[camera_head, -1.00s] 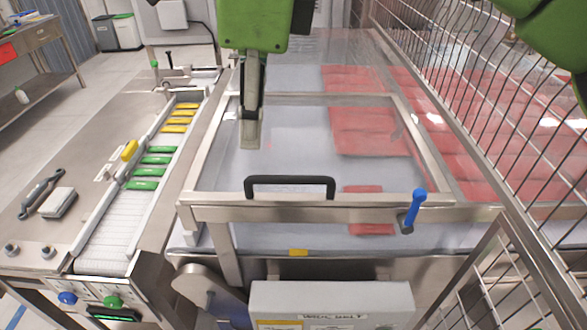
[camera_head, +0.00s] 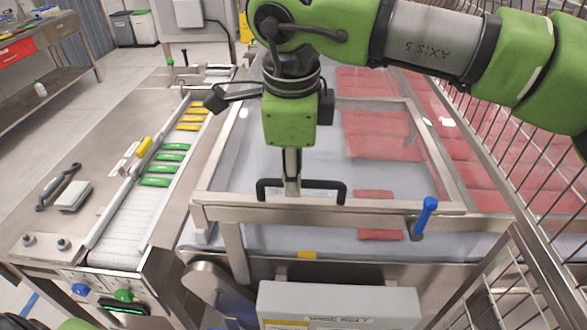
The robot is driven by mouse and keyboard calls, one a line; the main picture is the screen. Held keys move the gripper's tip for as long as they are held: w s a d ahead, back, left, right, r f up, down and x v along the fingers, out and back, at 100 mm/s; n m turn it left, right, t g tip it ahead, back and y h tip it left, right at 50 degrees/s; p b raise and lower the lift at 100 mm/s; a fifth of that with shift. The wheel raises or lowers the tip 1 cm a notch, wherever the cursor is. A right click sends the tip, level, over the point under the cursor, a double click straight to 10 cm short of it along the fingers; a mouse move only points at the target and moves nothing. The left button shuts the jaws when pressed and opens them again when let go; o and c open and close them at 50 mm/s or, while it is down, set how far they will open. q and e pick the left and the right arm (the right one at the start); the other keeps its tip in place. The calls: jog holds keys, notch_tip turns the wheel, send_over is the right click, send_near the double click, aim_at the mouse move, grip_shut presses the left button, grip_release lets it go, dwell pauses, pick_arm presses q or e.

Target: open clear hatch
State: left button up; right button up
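The clear hatch (camera_head: 330,212) is a see-through panel in a metal frame, lying closed over the grey belt. Its black bar handle (camera_head: 325,184) stands on the front rail. A blue-handled lever (camera_head: 425,216) sits on the rail to the right of the handle. My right gripper (camera_head: 292,188) points down at the handle, its fingers overlapping the bar left of its middle. The fingers are seen edge-on, so I cannot tell if they touch or grasp the bar. My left gripper is out of view.
A white conveyor (camera_head: 135,215) with green and yellow packets runs at the left. A wire fence (camera_head: 520,150) stands close on the right. Red packets (camera_head: 380,130) lie under and beyond the hatch. A grey box (camera_head: 338,303) is at the front.

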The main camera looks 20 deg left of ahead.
jog(key=shift+w+f, duration=0.1)
jog(key=shift+f, duration=0.35)
jog(key=shift+c, duration=0.4)
grip_shut()
jog(key=shift+r, duration=0.15)
